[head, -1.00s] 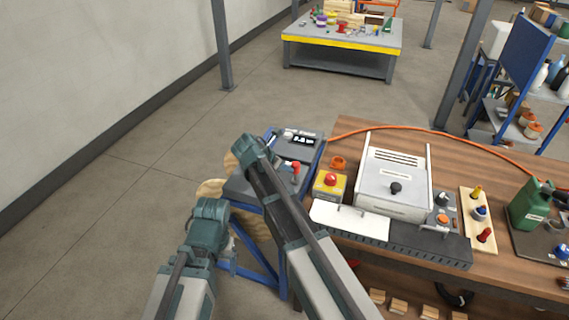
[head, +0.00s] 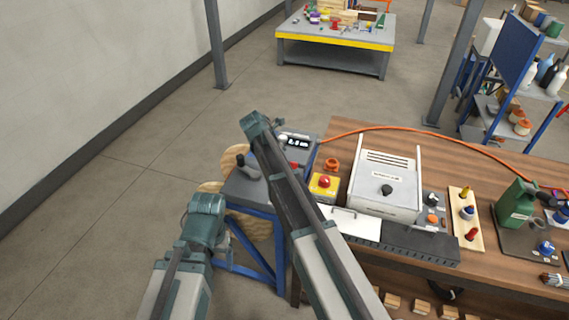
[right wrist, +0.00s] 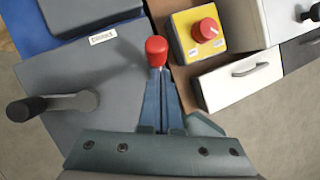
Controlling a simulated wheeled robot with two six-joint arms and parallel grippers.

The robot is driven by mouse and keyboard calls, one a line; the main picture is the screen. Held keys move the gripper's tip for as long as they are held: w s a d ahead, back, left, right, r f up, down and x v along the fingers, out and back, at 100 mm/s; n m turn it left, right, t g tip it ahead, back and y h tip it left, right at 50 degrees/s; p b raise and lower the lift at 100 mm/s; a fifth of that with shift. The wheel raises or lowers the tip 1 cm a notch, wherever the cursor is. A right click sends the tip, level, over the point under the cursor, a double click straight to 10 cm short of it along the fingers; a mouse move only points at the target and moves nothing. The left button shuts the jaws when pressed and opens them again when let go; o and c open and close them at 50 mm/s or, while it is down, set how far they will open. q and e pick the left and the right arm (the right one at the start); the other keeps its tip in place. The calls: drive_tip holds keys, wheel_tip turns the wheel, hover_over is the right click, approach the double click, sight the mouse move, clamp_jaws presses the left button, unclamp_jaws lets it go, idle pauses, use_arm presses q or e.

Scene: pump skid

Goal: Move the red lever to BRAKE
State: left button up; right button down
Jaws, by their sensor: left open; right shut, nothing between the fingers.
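The red lever's knob (right wrist: 156,48) stands just ahead of my right gripper's fingertips (right wrist: 156,72) in the right wrist view. My right gripper is shut with nothing between its fingers, close to the lever; I cannot tell whether they touch. The lever's stem is mostly hidden. In the head view the red knob (head: 294,166) shows beside my right arm, which hides part of the grey panel (head: 241,188). A white label (right wrist: 102,36) lies left of the knob; its word is too blurred to read surely. My left gripper (head: 206,206) is open and empty, low at left.
A black crank handle (right wrist: 50,104) stands on the panel left of the lever. A yellow box with a red button (head: 324,181) stands to the right, near a white machine (head: 384,184) on the wooden bench (head: 340,128). The floor at left is clear.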

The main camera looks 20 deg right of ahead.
drive_tip(key=shift+r, duration=0.25)
drive_tip(key=a+p+v, duration=0.1)
drive_tip(key=p+v, duration=1)
drive_tip(key=v, duration=0.2)
drive_tip(key=shift+f, duration=0.25)
drive_tip(key=shift+s, duration=0.1)
drive_tip(key=s+d+f+m+y, duration=0.2)
drive_tip(key=s+m+y, duration=0.3)
drive_tip(key=s+m, duration=1.85)
drive_tip(key=s+a+f+n+g+b, duration=0.1)
drive_tip(key=s+a+f+b, duration=0.4)
drive_tip(key=a, duration=0.5)
drive_tip(key=shift+a+f+n+h+b, duration=0.25)
drive_tip(key=shift+f+n+h+b, duration=0.2)
drive_tip(key=shift+f+n, duration=0.35)
